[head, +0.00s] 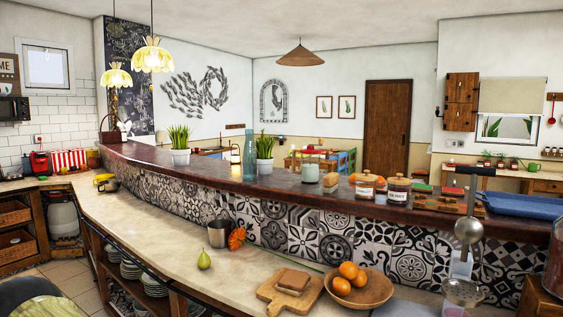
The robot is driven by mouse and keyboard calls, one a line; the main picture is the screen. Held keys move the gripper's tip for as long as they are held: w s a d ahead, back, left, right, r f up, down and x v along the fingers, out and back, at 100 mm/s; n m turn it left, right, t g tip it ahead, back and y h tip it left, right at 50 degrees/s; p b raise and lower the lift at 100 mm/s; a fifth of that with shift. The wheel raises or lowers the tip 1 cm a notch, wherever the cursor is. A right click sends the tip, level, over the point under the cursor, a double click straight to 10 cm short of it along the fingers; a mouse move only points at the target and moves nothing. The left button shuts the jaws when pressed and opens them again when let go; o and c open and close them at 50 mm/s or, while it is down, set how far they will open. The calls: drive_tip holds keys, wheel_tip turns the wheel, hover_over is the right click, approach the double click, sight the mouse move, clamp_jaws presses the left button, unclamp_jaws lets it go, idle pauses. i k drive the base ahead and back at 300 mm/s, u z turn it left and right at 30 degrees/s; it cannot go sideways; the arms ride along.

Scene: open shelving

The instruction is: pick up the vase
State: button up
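A tall, slim blue-green glass vase (250,156) stands upright on the raised dark counter ledge (215,172), a little left of the picture's middle. A potted green plant stands close on its right, and the two nearly touch in the picture. The front of the vase is unobstructed. My gripper is not in view.
Another potted plant (180,145) stands left of the vase, and a pale jar (310,172) stands to the right. The lower worktop (160,216) holds a metal cup (219,233), a pear (204,259) and a wooden bowl (372,292) of oranges. Ladles (467,232) hang at right.

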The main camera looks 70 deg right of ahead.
sight(250, 171)
drive_tip(key=z, duration=1.65)
